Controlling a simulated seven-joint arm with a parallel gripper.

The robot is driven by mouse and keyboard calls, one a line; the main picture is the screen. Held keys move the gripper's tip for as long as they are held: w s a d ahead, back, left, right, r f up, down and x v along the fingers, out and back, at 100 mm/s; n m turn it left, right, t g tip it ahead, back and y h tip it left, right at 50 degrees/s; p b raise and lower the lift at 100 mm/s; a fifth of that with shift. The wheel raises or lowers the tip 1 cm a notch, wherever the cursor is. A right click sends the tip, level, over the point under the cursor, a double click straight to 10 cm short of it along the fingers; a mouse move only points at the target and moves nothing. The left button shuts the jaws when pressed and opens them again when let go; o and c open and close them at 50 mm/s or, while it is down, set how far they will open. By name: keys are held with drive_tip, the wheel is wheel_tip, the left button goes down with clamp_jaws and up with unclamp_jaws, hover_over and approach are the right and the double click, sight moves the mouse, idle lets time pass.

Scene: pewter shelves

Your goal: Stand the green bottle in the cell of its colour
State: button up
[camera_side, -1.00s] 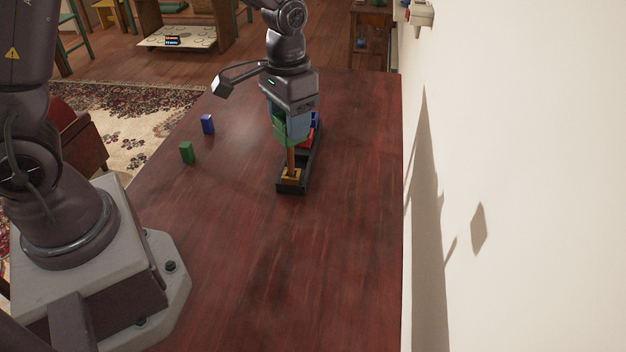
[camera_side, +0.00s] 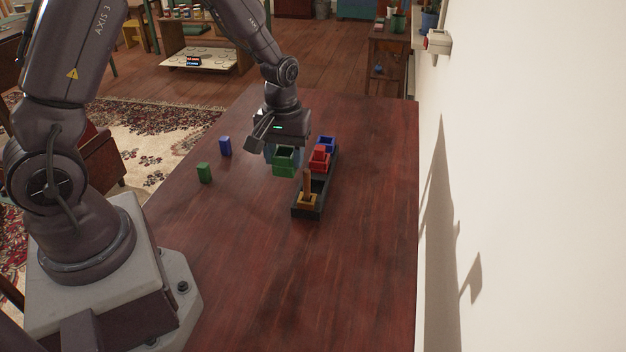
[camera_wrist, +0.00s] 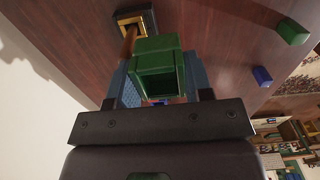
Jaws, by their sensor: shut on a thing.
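My gripper (camera_side: 284,150) is shut on a green open-topped square box (camera_side: 284,163), held left of the dark tray (camera_side: 300,212). In the wrist view the green box (camera_wrist: 158,62) sits between the blue finger pads, its hollow towards the camera. The tray holds a blue square cell (camera_side: 326,143), a red cell (camera_side: 319,160) and a yellow cell (camera_side: 307,200) with a brown upright piece (camera_side: 307,182) in it. A small green block (camera_side: 204,172) stands on the table at left; it also shows in the wrist view (camera_wrist: 292,32). I cannot tell which green thing is the bottle.
A small blue block (camera_side: 225,146) stands behind the green block, left of my gripper. The red-brown table (camera_side: 240,270) is clear in front and to the right of the tray. A white wall (camera_side: 520,180) runs along the right side.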

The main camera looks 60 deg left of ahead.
sight(313, 178)
drive_tip(key=w+f, duration=0.2)
drive_tip(key=w+a+f, duration=0.1)
drive_tip(key=w+f, duration=0.3)
drive_tip(key=w, duration=0.1)
drive_tip(key=shift+a+f, duration=0.25)
drive_tip(key=shift+f, duration=0.05)
clamp_jaws()
drive_tip(key=shift+w+a+f, duration=0.1)
drive_tip(key=shift+w+f, duration=0.1)
drive_tip(key=shift+f, duration=1.55)
drive_tip(key=shift+f, duration=0.1)
drive_tip(key=o, duration=1)
unclamp_jaws()
